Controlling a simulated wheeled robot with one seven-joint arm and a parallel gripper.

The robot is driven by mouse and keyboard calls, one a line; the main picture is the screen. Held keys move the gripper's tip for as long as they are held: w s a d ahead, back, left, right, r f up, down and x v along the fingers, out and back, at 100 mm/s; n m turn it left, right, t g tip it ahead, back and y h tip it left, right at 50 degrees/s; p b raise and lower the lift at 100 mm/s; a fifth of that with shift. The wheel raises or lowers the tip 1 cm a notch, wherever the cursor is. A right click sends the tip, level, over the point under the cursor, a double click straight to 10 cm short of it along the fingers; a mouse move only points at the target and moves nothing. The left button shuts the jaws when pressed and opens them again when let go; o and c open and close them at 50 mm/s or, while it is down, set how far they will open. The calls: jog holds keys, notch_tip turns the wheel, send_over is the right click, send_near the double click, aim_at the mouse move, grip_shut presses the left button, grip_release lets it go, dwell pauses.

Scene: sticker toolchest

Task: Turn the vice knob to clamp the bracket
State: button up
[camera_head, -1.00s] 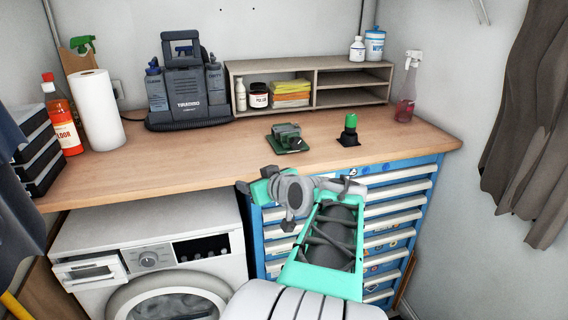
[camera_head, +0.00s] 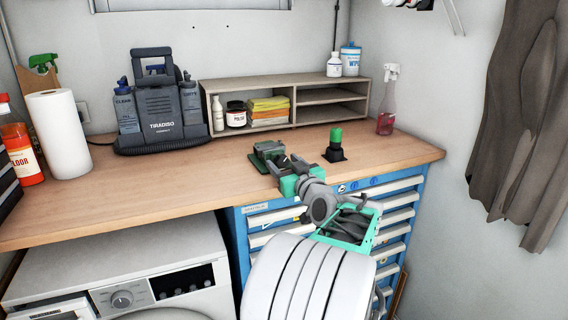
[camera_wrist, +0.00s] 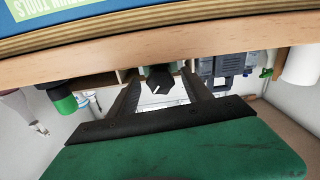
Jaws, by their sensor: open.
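The small green vice (camera_head: 264,153) stands on the wooden worktop near its front edge, partly hidden behind my gripper (camera_head: 289,164). In the wrist view, which is upside down, the dark faceted vice knob (camera_wrist: 158,79) has a white mark on its face. It appears between the two dark fingers of my gripper (camera_wrist: 163,88), which are open and reach toward it. I cannot tell whether either finger touches the knob. I cannot make out the bracket clearly.
A black base with a green cap (camera_head: 335,146) stands right of the vice; it also shows in the wrist view (camera_wrist: 62,98). A shelf unit (camera_head: 305,113) stands behind. The worktop (camera_head: 190,182) is clear left of the vice. Drawers (camera_head: 395,217) are below its edge.

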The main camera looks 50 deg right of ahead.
jog(key=shift+c, duration=0.5)
grip_shut()
jog(key=shift+m, duration=0.3)
